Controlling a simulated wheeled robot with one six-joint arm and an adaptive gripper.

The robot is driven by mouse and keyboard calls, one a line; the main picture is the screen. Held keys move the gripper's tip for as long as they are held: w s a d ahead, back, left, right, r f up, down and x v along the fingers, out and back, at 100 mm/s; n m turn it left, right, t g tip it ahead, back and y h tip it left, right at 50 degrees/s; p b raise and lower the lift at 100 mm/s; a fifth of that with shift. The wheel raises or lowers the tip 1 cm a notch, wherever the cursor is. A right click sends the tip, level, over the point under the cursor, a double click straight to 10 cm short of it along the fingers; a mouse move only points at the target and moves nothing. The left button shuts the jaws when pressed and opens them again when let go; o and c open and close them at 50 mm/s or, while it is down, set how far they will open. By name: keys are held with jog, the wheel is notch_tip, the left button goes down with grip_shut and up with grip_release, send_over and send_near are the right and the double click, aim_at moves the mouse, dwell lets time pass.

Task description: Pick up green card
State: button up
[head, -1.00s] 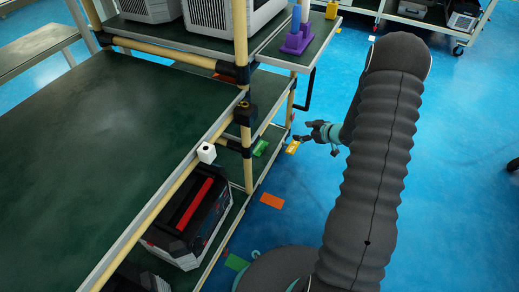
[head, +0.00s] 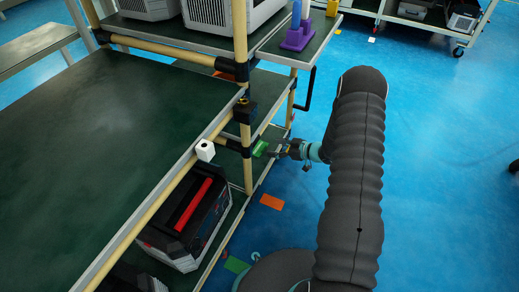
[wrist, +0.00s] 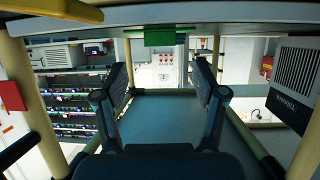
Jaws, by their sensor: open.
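The green card (head: 260,148) is at the edge of the rack's lower shelf, beside the yellow post, in the head view. In the wrist view a green card (wrist: 160,37) shows upright at the top centre, beyond and above the open fingers. My gripper (head: 274,148) is just to the right of the card in the head view, pointing left at it. In the wrist view my gripper (wrist: 161,78) has its two fingers wide apart with nothing between them. I cannot tell whether a fingertip touches the card.
Yellow rack posts (head: 247,160) stand close to my gripper. A shelf surface (wrist: 160,115) lies below the fingers in the wrist view. A red card (wrist: 12,95) is at the left post. An orange card (head: 271,202) lies on the open blue floor. A black-and-red case (head: 188,222) sits lower left.

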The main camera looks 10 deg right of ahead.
aim_at(264, 148)
jog(key=shift+f+b+x, duration=0.2)
jog(key=shift+b+x, duration=0.05)
jog(key=shift+x, duration=1.1)
jog(key=shift+f+b+x, duration=0.15)
jog(key=shift+b+x, duration=0.05)
jog(key=shift+x, duration=1.15)
jog(key=shift+s+d, duration=0.1)
jog(key=shift+s, duration=0.05)
jog(key=c, duration=0.9)
